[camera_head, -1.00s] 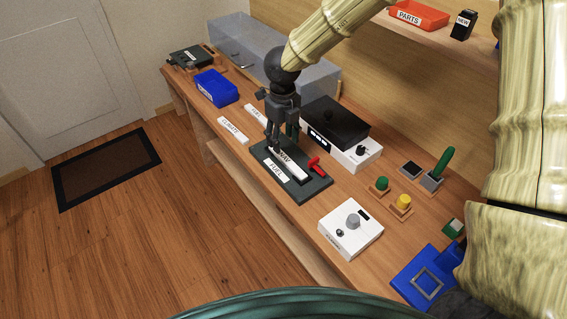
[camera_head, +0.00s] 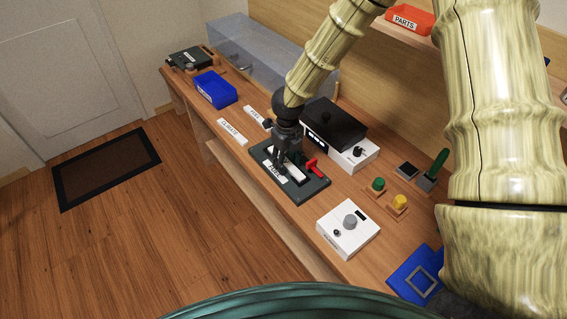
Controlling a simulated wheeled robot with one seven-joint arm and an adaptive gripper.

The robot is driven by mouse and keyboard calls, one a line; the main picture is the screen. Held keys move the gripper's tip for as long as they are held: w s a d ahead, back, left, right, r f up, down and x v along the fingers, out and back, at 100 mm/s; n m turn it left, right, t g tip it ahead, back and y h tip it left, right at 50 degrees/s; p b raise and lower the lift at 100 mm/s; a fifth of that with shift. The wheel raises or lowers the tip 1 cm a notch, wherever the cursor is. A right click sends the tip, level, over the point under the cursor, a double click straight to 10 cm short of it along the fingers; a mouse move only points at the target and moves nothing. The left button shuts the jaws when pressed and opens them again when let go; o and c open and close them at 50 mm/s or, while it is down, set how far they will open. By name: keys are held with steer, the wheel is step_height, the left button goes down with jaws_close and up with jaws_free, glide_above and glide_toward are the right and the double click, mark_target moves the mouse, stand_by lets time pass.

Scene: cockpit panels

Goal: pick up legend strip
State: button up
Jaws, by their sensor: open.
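Several white legend strips lie on the bench. One reading CLIMATE (camera_head: 232,132) lies near the front edge, and another strip (camera_head: 254,113) lies behind it; its text is too small to read surely. A dark panel (camera_head: 306,190) carries a strip that seems to read FUEL (camera_head: 273,173) and a second strip (camera_head: 299,172), partly hidden by my gripper. My gripper (camera_head: 281,168) points down, open, with its fingertips low over the panel's strips. I cannot tell whether the fingers touch or straddle a strip.
A red lever (camera_head: 312,166) stands on the panel beside my gripper. A white box with a knob (camera_head: 348,228) is in front, and a black-topped unit (camera_head: 334,125) is behind. A blue bin (camera_head: 215,89) and a clear case (camera_head: 256,60) stand farther left.

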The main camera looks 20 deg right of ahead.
jaws_close()
stand_by(0.3)
